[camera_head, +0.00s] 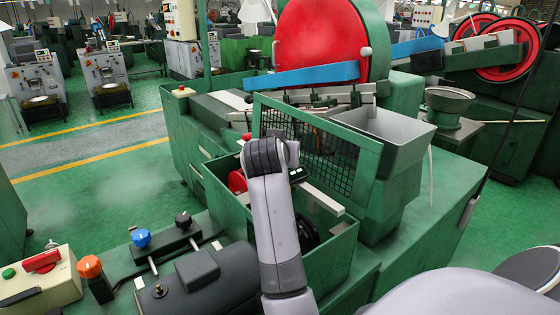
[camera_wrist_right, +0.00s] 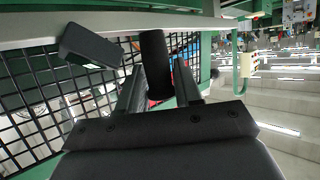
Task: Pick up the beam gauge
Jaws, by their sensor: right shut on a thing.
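My right arm reaches up from the bottom of the head view, and its wrist hides most of the hand. My right gripper (camera_wrist_right: 158,75) shows in the wrist view with its two fingers closed on a dark rounded piece (camera_wrist_right: 154,62), which looks like part of the beam gauge. A dark block (camera_wrist_right: 90,46) shows just left of the fingers; I cannot tell whether it belongs to the same thing. In the head view a dark bit of the hand (camera_head: 299,174) shows beside the wrist, above the green box. My left gripper is out of view.
A green mesh guard (camera_head: 330,150) stands close behind the hand, and the mesh also fills the left of the wrist view (camera_wrist_right: 40,110). The open green box (camera_head: 335,250) lies below. A grey hopper (camera_head: 385,140) stands right. Control knobs, including a blue one (camera_head: 141,238), are at front left.

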